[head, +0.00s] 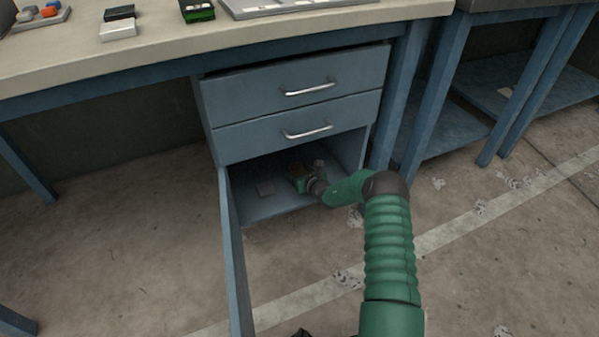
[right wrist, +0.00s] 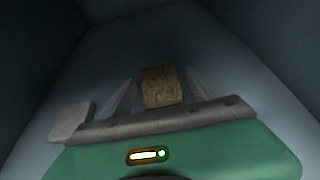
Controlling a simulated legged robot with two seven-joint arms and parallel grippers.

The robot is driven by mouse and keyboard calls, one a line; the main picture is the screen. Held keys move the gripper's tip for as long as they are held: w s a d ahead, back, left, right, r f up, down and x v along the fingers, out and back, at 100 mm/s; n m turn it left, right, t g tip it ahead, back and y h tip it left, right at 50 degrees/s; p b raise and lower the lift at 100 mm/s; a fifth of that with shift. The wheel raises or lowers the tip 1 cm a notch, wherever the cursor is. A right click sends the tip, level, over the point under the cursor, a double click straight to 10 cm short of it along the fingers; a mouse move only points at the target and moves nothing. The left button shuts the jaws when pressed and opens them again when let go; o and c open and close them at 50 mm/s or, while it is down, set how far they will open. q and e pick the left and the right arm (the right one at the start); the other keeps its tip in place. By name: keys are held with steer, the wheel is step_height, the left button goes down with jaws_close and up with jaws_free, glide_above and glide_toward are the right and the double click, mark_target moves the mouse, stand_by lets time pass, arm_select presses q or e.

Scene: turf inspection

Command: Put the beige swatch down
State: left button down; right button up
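The beige swatch (right wrist: 160,87), a small brownish-beige piece with a rough look, lies on the cabinet floor between my right gripper's fingers in the right wrist view. It shows small and dim in the head view (head: 295,168). My right gripper (right wrist: 162,78) has its fingers apart, with a narrow gap on each side of the swatch. In the head view my right gripper (head: 309,170) is inside the open lower cabinet compartment (head: 290,207). My left gripper does not show clearly in either view.
A pale grey flat piece (head: 265,188) lies left of the gripper on the compartment floor. The open cabinet door (head: 235,260) stands at left. Two shut drawers (head: 300,105) are above. The workbench (head: 260,40) bears small items. Compartment walls are close on both sides.

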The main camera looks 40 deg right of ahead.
steer(key=shift+r, duration=0.15)
steer(key=p+v, duration=0.5)
steer(key=shift+r, duration=0.5)
steer(key=p+v, duration=0.1)
steer(key=v, duration=0.1)
steer(key=p+v, duration=0.1)
steer(key=v, duration=0.1)
steer(key=p+v, duration=0.1)
steer(key=v, duration=0.1)
steer(key=shift+s+f, duration=0.25)
steer(key=shift+s, duration=0.1)
steer(key=shift+s+a+f, duration=0.1)
steer(key=shift+s, duration=0.05)
steer(key=shift+s, duration=0.1)
